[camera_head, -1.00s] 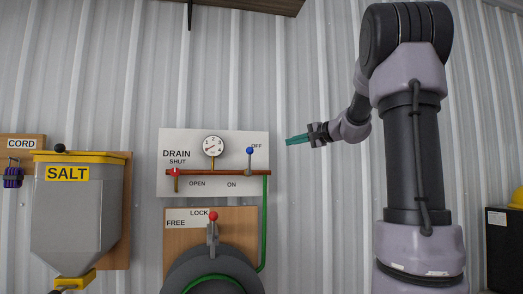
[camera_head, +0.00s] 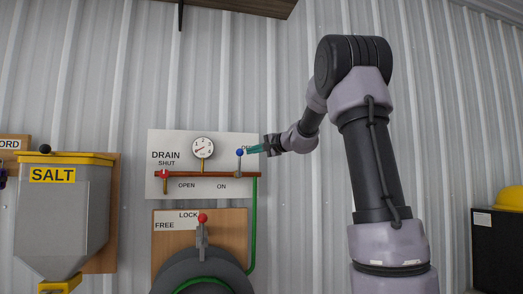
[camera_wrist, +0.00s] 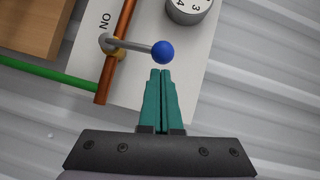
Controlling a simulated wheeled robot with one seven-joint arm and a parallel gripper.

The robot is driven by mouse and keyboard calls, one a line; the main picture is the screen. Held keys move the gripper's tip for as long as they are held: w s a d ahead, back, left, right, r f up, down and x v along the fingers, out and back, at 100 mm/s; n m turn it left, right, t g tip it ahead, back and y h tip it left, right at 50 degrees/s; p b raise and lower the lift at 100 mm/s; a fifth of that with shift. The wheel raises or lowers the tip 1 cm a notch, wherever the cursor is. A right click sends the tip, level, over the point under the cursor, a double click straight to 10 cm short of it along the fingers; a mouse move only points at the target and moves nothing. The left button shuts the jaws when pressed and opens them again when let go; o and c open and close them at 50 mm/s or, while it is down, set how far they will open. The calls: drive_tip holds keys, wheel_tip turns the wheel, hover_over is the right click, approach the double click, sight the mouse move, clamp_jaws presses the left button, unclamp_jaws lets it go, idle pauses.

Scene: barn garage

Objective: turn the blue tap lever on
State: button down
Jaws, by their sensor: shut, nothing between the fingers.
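The blue tap lever (camera_head: 240,153) stands upright from the copper pipe on the white panel, its ball at the top near the partly covered OFF label. In the wrist view its blue ball (camera_wrist: 162,52) ends a grey arm that runs from the pipe. My gripper (camera_head: 250,150) is at the right of the blue ball, teal fingers pointing left at it. In the wrist view the shut, empty fingers (camera_wrist: 161,72) end just short of the ball, with a small gap in the picture; I cannot tell the depth between them.
A green hose (camera_head: 254,225) drops from the pipe's right end. Below is a red-knobbed lock lever (camera_head: 202,218).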

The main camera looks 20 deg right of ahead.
drive_tip(key=shift+a, duration=0.25)
drive_tip(key=shift+a+r, duration=0.1)
